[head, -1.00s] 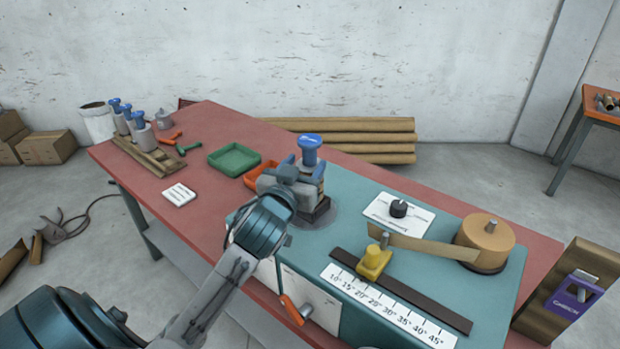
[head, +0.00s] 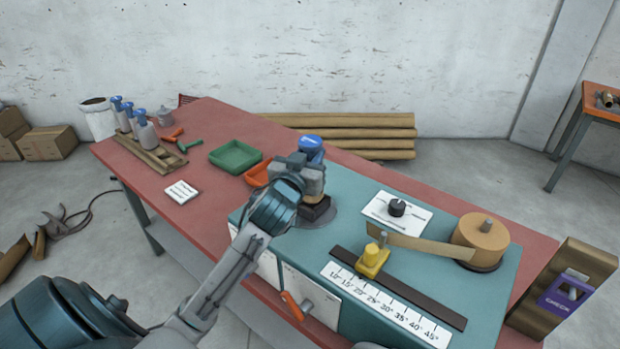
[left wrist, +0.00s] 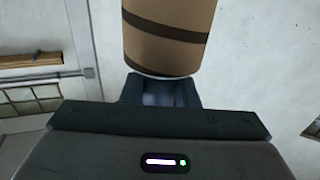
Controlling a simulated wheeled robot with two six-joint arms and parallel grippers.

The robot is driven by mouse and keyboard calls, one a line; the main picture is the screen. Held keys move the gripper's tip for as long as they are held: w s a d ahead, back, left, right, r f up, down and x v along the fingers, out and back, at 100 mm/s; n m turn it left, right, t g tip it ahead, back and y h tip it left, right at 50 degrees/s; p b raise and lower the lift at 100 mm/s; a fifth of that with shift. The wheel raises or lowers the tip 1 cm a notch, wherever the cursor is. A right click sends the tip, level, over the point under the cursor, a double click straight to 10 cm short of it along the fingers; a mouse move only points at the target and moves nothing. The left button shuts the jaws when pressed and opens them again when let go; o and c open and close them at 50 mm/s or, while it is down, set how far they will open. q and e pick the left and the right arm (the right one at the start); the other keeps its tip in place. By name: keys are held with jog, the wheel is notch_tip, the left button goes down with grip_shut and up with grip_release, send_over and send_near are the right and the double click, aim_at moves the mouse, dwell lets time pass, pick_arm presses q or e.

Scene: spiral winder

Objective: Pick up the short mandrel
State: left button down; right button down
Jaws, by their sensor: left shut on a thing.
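A mandrel with a blue top (head: 310,145) stands upright over a dark block (head: 318,213) on the teal machine. My left gripper (head: 308,177) is shut on it below the blue top, hiding most of its body. In the left wrist view a brown tube with dark spiral bands (left wrist: 168,35) shows just beyond the gripper jaws (left wrist: 160,92). I cannot tell whether the mandrel touches its seat. Several other mandrels with blue tops (head: 140,112) stand in a wooden rack at the far left. My right gripper is not in view.
The teal machine (head: 350,215) carries a brown roll (head: 480,240), a yellow guide (head: 372,262) and an angle scale (head: 385,305) to the right. A green tray (head: 235,157) and an orange tray (head: 258,172) lie left of the mandrel.

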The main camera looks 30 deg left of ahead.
pick_arm(q)
jog(key=shift+r, duration=0.1)
jog(key=shift+r, duration=0.5)
notch_tip(320, 180, up, 2)
jog(key=shift+r+b, duration=0.1)
jog(key=shift+b, duration=0.4)
jog(key=s+b, duration=0.2)
jog(key=s, duration=0.6)
jog(key=p, duration=1.3)
send_near(306, 149)
jog(key=s+a+r, duration=0.2)
jog(key=s+a, duration=0.1)
jog(key=a, duration=0.1)
jog(key=r+p, duration=0.4)
jog(key=p, duration=0.1)
jog(key=shift+s+r, duration=0.3)
jog(key=shift+r, duration=0.1)
